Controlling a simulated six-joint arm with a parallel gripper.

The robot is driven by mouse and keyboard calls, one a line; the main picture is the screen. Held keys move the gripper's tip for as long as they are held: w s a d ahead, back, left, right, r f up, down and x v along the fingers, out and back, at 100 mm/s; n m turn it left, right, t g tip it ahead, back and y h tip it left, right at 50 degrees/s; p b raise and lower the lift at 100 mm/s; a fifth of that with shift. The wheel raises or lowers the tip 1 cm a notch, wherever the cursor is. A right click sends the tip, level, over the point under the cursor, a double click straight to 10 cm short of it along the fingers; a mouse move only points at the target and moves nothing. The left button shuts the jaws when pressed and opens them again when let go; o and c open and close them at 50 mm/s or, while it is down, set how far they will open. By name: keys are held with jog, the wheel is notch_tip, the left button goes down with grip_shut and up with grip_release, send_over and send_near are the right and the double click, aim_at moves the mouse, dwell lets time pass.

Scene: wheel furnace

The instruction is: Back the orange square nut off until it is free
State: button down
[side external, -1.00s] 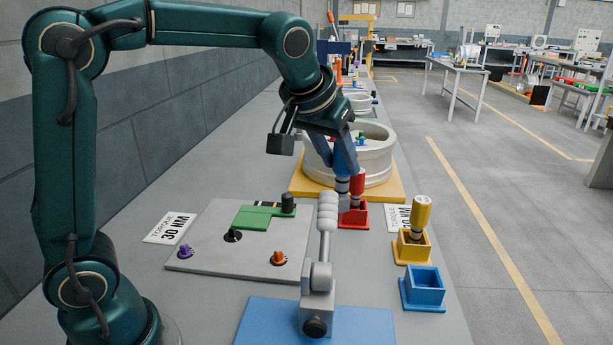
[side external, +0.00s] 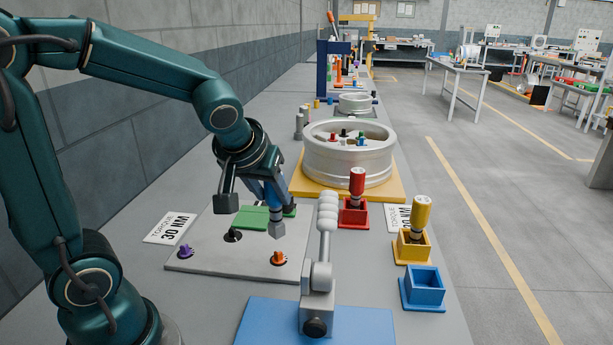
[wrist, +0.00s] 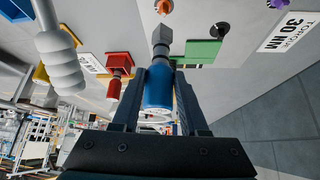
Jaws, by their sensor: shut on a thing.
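The orange square nut (side external: 278,257) sits on a stud at the front right of the grey plate; it also shows at the top of the wrist view (wrist: 164,7). My gripper (side external: 268,190) is shut on a blue socket driver (wrist: 158,88), gripping its blue handle. The driver's grey socket end (side external: 277,229) points down, above and slightly behind the orange nut, apart from it. The wrist view shows a gap between the socket tip and the nut.
The plate (side external: 200,262) also carries a purple nut (side external: 185,251), a black knob (side external: 232,235) and a green block (side external: 252,217). A lever with a white ribbed handle (side external: 327,215) stands close right. Red (side external: 357,185) and yellow (side external: 421,215) drivers stand in holders; the blue holder (side external: 423,286) is empty.

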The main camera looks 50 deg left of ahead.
aim_at(271, 207)
jog(key=shift+f, duration=1.55)
jog(key=shift+f, duration=0.55)
dwell(0.3)
jog(key=shift+f, duration=0.3)
jog(key=shift+f, duration=0.6)
jog(key=shift+c, duration=1.8)
grip_release()
